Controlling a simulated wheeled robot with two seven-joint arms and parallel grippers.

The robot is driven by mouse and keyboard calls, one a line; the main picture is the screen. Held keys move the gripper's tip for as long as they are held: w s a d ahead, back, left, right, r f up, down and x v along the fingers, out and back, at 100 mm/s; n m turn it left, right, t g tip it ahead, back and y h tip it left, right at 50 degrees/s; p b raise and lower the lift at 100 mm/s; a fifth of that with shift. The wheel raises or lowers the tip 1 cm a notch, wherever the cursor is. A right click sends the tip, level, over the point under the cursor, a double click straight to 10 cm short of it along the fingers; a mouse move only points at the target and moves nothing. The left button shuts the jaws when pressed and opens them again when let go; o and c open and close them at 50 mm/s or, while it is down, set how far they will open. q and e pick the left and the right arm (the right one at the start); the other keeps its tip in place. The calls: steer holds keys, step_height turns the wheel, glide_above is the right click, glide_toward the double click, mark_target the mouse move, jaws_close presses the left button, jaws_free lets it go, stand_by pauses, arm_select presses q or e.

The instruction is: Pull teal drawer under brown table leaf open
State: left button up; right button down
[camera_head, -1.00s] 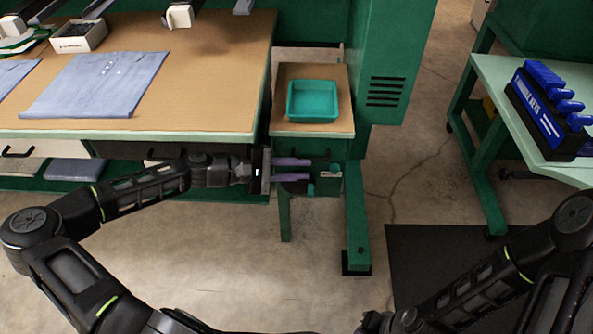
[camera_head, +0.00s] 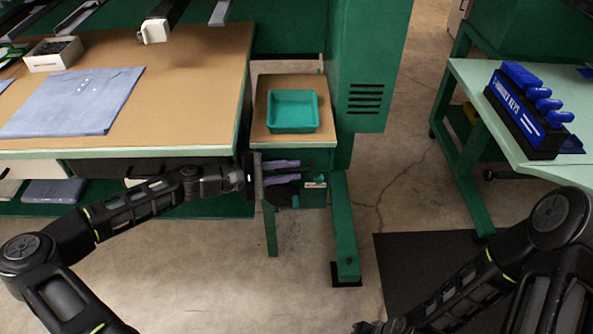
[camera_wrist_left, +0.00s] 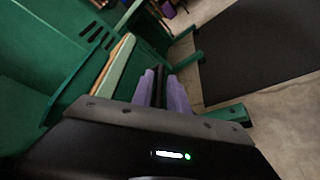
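The brown table leaf (camera_head: 262,118) extends at the right end of the big table, with a teal tray (camera_head: 292,128) on it. The teal drawer (camera_head: 313,197) is under the leaf; its front is partly hidden by my gripper, and no clear opening shows. My left gripper (camera_head: 283,172) is in front of the drawer, its two purple fingers apart and pointing right, one above the other. The wrist view shows both fingers (camera_wrist_left: 162,92) with a dark strip between them; I cannot tell whether it is the handle. My right arm enters at lower right; its fingers are out of view.
The big table (camera_head: 190,85) with folded blue cloth (camera_head: 75,102) stands at left. A green machine column (camera_head: 368,70) rises beside the leaf. A light green bench (camera_head: 480,80) with a blue rack (camera_head: 530,110) is at right. A black mat (camera_head: 430,270) lies on open floor.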

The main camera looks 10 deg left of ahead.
arm_select(q)
steer(key=shift+x, duration=1)
steer(key=shift+c, duration=0.4)
jaws_close()
steer(key=shift+f, duration=0.1)
